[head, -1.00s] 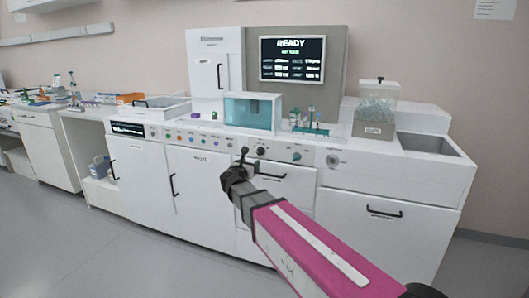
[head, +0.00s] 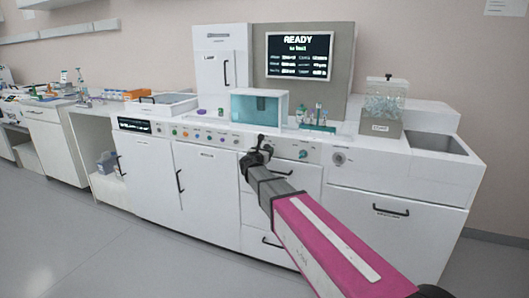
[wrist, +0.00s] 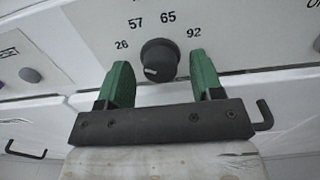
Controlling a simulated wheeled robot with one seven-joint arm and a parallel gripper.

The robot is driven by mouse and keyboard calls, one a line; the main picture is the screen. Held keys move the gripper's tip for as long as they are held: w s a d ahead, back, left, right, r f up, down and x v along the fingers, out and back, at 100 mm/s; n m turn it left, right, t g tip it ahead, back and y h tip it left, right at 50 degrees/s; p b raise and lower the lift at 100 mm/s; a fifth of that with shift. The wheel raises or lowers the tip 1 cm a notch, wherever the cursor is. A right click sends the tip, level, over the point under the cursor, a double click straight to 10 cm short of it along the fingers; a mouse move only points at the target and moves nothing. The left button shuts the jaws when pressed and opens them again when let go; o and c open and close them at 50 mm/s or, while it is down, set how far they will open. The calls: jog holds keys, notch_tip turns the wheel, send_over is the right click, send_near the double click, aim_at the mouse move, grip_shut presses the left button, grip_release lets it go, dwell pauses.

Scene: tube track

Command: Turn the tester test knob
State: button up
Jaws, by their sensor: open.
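The wrist view shows a round black knob (wrist: 159,59) with a pale pointer mark on the white front panel. The numbers 26, 57, 65 and 92 are printed in an arc around it. My gripper (wrist: 160,80) is open, with one green finger on each side of the knob's lower part in that picture. I cannot tell whether the fingers touch the knob. In the head view my gripper (head: 262,140) is at the panel of the white tester bench (head: 205,185) and hides the knob there. The screen (head: 300,56) reads READY.
Another knob (head: 303,154) and a round dial (head: 339,158) sit to the right on the panel. Colored buttons (head: 197,136) line the left. Below are drawer handles (head: 392,212). A teal-fronted box (head: 259,107) stands on top. The floor in front is clear.

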jog(key=c, duration=0.9)
jog(key=shift+m, duration=7.9)
